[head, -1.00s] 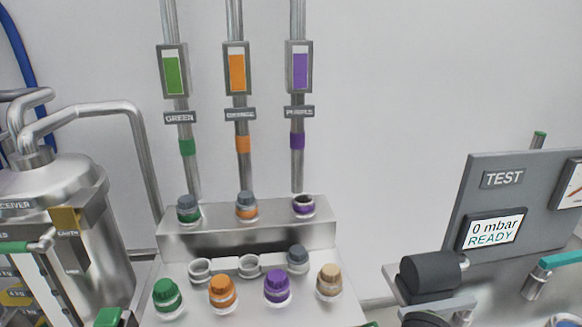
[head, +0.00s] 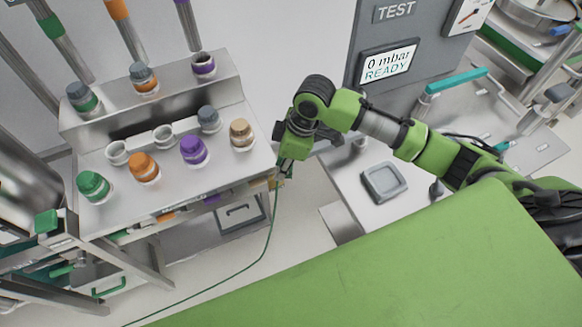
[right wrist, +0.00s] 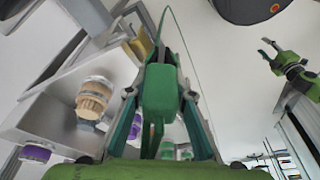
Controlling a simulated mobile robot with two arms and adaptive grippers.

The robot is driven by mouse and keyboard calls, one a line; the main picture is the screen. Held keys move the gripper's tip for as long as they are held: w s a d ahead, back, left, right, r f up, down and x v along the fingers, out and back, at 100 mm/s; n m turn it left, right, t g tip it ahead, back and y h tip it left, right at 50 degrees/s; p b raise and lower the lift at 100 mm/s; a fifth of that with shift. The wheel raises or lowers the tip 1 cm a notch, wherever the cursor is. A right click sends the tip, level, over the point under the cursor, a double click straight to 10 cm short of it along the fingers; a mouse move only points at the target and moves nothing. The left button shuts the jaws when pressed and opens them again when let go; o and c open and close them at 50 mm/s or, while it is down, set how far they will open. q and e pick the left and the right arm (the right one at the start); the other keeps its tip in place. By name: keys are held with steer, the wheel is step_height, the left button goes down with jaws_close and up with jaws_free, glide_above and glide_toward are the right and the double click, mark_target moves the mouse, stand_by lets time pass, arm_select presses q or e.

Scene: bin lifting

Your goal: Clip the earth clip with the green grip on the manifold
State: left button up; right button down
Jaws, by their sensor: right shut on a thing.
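The earth clip with the green grip (right wrist: 160,92) is between the fingers of my right gripper (right wrist: 158,110) in the right wrist view, and the gripper is shut on it. In the head view my right gripper (head: 286,172) is beside the right front corner of the steel manifold (head: 215,170). A thin green cable (head: 268,240) hangs from the clip and runs down left. A small yellowish tab (head: 272,183) shows at that corner; contact with the clip cannot be told. My left gripper (right wrist: 270,50) shows at upper right in the wrist view, fingers apart and empty.
The manifold bears green (head: 94,186), orange (head: 144,167), purple (head: 193,150) and tan (head: 242,134) caps. A grey test panel (head: 415,45) stands right, above a bench with a grey tray (head: 385,182). A gap of floor lies between manifold and bench.

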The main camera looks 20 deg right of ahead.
arm_select(q)
step_height(320, 180, up, 4)
steer(key=w+p, duration=0.1)
steer(key=p, duration=0.2)
arm_select(e)
steer(key=w+a+r+n+g, duration=0.2)
steer(key=w+r+n, duration=0.15)
steer(key=n, duration=0.25)
steer(key=f+b, duration=0.6)
steer(key=shift+w+d+f, duration=0.2)
steer(key=shift+w+f, duration=0.05)
steer(key=shift+f, duration=0.15)
steer(key=shift+r+p, duration=0.35)
steer(key=shift+r, duration=0.05)
steer(key=shift+r+p, duration=0.25)
steer(key=shift+p, duration=0.3)
arm_select(q)
step_height(320, 180, down, 4)
steer(key=shift+s+d+f, duration=0.1)
steer(key=shift+d+f, duration=0.05)
arm_select(e)
steer(key=shift+f, duration=0.25)
arm_select(q)
steer(key=shift+f+b, duration=0.55)
steer(key=shift+b, duration=0.05)
arm_select(e)
steer(key=shift+f, duration=1.4)
